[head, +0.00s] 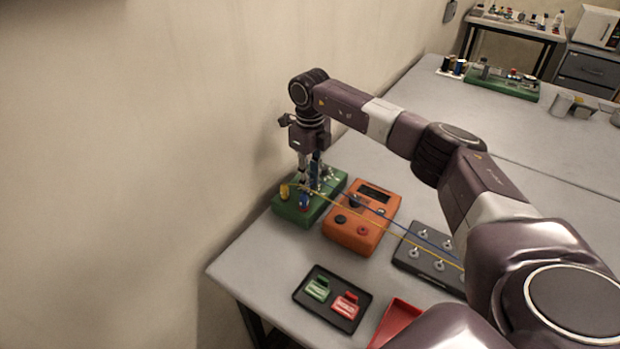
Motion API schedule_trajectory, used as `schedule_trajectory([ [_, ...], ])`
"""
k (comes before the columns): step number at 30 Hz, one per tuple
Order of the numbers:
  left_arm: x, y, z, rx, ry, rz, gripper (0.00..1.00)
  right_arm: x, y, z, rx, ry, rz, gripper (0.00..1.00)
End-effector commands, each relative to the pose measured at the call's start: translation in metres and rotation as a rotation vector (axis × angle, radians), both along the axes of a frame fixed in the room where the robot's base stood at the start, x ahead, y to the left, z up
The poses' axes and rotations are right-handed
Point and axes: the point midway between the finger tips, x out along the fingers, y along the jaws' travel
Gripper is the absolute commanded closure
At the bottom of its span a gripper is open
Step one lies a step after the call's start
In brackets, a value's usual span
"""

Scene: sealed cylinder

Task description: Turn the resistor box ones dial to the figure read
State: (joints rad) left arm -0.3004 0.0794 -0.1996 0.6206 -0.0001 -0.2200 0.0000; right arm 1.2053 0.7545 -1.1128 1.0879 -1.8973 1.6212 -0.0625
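A green box (334,184) stands near the wall at the left end of the table. It carries a yellow post (284,191) and small red and blue parts; I cannot tell whether it is the resistor box. My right gripper (309,190) points down over the green box and hides part of its top. Whether its fingers are open or shut on a part is too small to tell. No dial figure is legible. An orange box (374,212) with a dark display and black and red round parts stands just right of it. My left gripper is not in view.
A dark grey box (412,262) with several silver posts lies to the right. Yellow and blue wires run across the orange box. A black tray (309,297) holds green and red pieces; a red tray (397,318) lies beside it.

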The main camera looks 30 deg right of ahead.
Motion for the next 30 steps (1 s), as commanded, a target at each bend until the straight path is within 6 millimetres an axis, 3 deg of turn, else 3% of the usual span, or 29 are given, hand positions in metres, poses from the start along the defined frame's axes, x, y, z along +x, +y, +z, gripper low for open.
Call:
schedule_trajectory([
  [8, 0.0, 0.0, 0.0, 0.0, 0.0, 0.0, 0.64, 0.0, 0.0, 0.0, -0.001, 0.0, 0.0, 1.0],
  [9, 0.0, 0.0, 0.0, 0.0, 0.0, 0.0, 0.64, 0.0, 0.0, 0.0, -0.001, 0.0, 0.0, 0.78],
  [13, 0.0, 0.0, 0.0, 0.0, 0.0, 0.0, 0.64, 0.0, 0.0, 0.0, -0.001, 0.0, 0.0, 0.64],
  [23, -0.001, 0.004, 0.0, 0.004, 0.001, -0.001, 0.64, 0.0, 0.0, 0.003, 0.0, -0.001, 0.001, 0.63],
  [30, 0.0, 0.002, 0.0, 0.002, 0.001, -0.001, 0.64, 0.002, 0.0, 0.039, 0.0, -0.005, 0.001, 0.63],
])
